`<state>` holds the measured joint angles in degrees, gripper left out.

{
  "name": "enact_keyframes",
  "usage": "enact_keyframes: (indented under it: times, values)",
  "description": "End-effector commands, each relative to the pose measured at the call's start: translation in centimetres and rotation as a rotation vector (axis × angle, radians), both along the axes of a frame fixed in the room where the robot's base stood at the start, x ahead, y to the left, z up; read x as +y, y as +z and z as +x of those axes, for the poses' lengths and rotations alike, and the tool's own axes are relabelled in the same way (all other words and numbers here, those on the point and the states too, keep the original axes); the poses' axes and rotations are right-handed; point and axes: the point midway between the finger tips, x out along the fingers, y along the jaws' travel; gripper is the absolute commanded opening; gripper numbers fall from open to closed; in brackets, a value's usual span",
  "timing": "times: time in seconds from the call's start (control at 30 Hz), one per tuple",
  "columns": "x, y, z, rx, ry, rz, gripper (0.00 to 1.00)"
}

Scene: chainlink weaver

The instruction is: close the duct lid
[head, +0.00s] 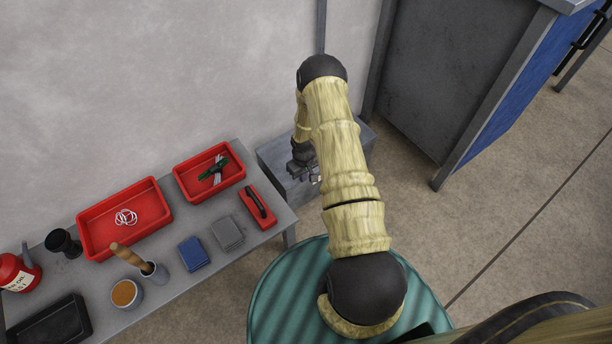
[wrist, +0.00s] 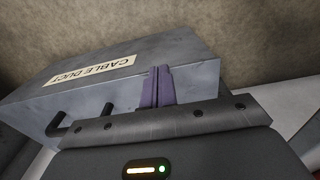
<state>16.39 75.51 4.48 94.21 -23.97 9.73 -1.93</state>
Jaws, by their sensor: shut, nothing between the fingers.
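The grey cable duct (head: 275,155) is a box against the wall, to the right of the bench in the head view and partly hidden by my arm. In the wrist view, the duct (wrist: 190,62) fills the upper left and middle, with a white "CABLE DUCT" label (wrist: 92,71) upside down. A dark bar handle (wrist: 80,122) sticks out below the label, left of my fingers. My gripper (head: 305,175) is shut and empty over the duct's near side. In the wrist view my gripper (wrist: 161,84) overlaps the duct; contact is unclear. I cannot tell how far the lid is open.
The grey bench (head: 175,285) at left holds red trays (head: 127,245), a red block with a black handle (head: 257,207), blue and grey pads, and cups. A green ribbed round top (head: 280,295) lies below my arm.

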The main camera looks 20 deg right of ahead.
Motion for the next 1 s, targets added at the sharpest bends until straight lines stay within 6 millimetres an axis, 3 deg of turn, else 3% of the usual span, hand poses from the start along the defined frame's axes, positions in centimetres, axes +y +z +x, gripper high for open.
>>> enact_keyframes:
  times: [0.07, 0.27, 0.57, 1.0]
  values:
    - [0.7, -0.5, 0.0, -0.003, 0.01, 0.008, 0.0]
    - [0.9, 0.9, 0.1, -0.006, 0.011, 0.01, 0.0]
    - [0.1, 5.2, 0.0, -0.005, -0.001, 0.001, 0.0]
    - [0.0, 13.3, -0.1, -0.005, -0.002, 0.0, 0.0]
